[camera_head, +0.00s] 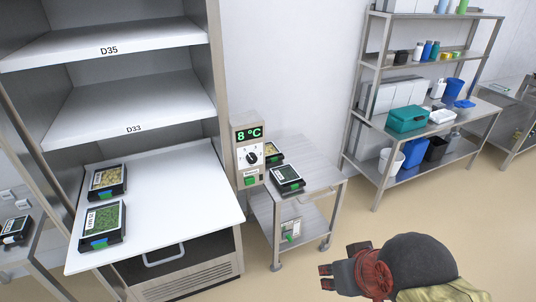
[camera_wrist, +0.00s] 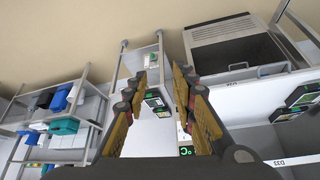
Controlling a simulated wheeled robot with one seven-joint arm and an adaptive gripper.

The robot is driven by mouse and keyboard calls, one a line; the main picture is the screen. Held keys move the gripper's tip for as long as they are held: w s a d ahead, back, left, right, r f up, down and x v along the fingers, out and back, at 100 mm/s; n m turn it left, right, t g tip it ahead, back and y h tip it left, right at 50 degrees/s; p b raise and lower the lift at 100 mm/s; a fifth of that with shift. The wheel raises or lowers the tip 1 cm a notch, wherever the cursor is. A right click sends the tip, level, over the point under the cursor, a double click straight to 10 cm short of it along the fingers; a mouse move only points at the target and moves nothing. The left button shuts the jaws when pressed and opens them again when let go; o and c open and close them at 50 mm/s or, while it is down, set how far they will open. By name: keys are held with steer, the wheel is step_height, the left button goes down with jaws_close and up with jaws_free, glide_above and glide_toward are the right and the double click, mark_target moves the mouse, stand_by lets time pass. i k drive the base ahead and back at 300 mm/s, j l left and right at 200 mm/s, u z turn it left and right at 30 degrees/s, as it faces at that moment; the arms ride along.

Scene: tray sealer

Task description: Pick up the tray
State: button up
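Several black trays with clear, labelled tops are in view. In the head view, a tray with green contents (camera_head: 103,224) and one with yellowish contents (camera_head: 108,181) lie on the white counter (camera_head: 165,215). Another dark tray (camera_head: 287,178) lies on the steel cart (camera_head: 318,176), with a yellowish one (camera_head: 273,152) behind it. One more tray (camera_head: 15,229) is at the far left. Which tray is meant is not shown. My gripper (camera_head: 325,276) is at the lower right, away from all trays. In the wrist view, its fingers (camera_wrist: 160,85) are apart with nothing held between them.
A control box (camera_head: 248,150) reading 8 °C stands between counter and cart. A steel rack (camera_head: 410,130) with bins and bottles stands at right. The floor (camera_head: 370,225) between cart and rack is clear.

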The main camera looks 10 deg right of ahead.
mark_target(273, 153)
steer(key=i+l+u, duration=0.15)
steer(key=i+l, duration=0.2)
steer(key=i, duration=0.4)
steer(key=i+l+u, duration=0.2)
steer(key=i+l, duration=0.3)
steer(key=i, duration=0.2)
steer(key=i+l+u, duration=0.15)
steer(key=i+l, duration=0.4)
steer(key=i, duration=0.15)
